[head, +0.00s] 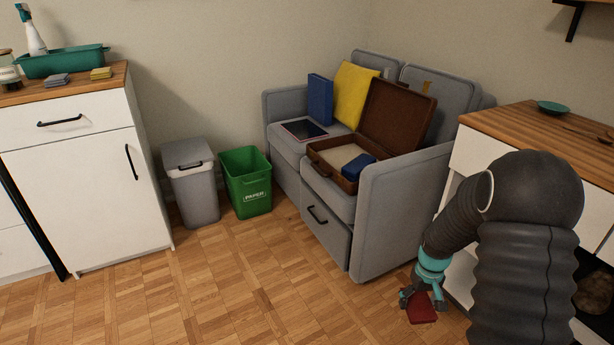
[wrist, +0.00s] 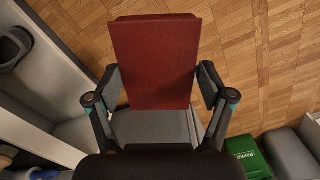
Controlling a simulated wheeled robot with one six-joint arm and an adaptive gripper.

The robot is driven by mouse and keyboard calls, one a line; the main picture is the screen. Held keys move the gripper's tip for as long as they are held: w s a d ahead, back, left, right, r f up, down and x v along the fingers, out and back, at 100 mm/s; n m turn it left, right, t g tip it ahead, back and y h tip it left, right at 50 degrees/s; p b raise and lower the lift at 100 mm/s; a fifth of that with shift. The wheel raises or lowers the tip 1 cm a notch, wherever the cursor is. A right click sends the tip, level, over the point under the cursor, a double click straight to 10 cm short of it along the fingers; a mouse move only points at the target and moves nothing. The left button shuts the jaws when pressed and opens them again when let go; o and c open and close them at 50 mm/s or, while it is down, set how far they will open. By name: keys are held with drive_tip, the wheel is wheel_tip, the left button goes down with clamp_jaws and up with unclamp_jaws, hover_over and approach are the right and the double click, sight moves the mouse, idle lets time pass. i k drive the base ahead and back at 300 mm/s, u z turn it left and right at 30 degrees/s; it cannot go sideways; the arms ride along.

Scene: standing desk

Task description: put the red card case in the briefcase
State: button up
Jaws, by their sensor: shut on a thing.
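The red card case (wrist: 155,62) is held between the fingers of my gripper (wrist: 160,95) in the wrist view. In the head view the red card case (head: 422,308) hangs below my gripper (head: 416,294), low over the wood floor, in front of the right cabinet. The brown briefcase (head: 321,158) lies open on the grey sofa, its lid leaning back. A blue item (head: 358,167) lies inside it on the pale lining. My gripper is to the right of the sofa and lower than the briefcase.
The grey sofa (head: 400,210) has a high right armrest between my gripper and the briefcase. A tablet (head: 304,129), a blue binder (head: 320,98) and a yellow cushion (head: 352,92) are on it. A green paper bin (head: 246,182) and grey bin (head: 191,185) stand left. The middle floor is clear.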

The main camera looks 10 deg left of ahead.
sight(336, 156)
drive_tip(key=u, duration=0.75)
drive_tip(key=k, duration=1.05)
drive_tip(key=u, duration=1.25)
drive_tip(key=i, duration=2.45)
drive_tip(key=z, duration=1.2)
drive_tip(key=i, duration=0.8)
drive_tip(key=z, duration=0.9)
